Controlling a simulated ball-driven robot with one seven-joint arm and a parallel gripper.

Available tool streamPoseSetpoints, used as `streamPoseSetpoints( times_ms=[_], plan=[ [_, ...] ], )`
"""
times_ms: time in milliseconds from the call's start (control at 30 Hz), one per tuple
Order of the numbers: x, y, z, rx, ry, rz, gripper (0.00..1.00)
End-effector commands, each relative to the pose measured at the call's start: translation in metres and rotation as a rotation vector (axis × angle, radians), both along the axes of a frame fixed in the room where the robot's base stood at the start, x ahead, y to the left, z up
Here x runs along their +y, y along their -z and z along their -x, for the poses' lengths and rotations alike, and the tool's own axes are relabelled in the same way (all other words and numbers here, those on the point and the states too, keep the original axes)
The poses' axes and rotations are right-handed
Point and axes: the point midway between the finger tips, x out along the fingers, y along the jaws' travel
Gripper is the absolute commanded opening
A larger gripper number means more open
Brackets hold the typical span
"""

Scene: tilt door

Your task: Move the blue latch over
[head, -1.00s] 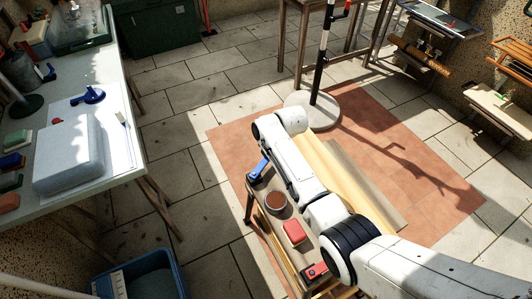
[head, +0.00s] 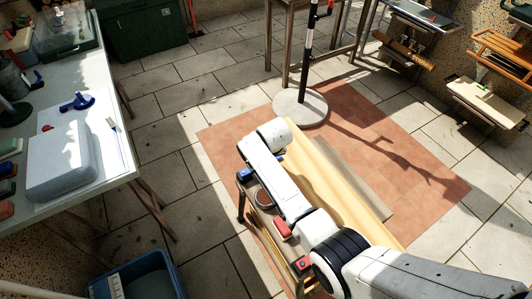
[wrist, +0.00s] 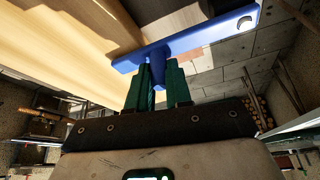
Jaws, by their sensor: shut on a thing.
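The blue latch (wrist: 200,40) is a flat bar with a hole near its right end in the wrist view. My gripper (wrist: 157,73) has green fingers closed on this stem. In the head view, a small part of the blue latch (head: 246,175) shows at the far left corner of a low wooden stand, beside my white arm. My arm hides the rest of the latch and my fingers there.
Pale wooden boards (head: 335,175) lie just right of my arm, close to it. A brown round pot (head: 264,198) and a red block (head: 282,228) sit on the stand, partly covered by my arm. A worktable (head: 120,160) stands at left, with clear paving between.

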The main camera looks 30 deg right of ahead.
Motion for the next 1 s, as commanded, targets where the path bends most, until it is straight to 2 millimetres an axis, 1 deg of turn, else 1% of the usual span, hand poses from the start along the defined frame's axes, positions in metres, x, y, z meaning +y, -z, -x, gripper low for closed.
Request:
streamPoseSetpoints(
  times_ms=[333,367,600,867,1000],
  plan=[
    [-0.0005,0.0008,0.0014,0.003,0.004,0.000,0.00],
    [-0.0005,0.0008,0.0014,0.004,0.004,0.000,0.22],
    [-0.0003,0.0006,0.0010,0.003,0.002,-0.001,0.45],
    [-0.0001,-0.0004,0.0009,0.002,0.002,0.000,0.45],
    [0.0011,-0.0085,0.0035,0.001,0.002,-0.001,0.45]
  ],
)
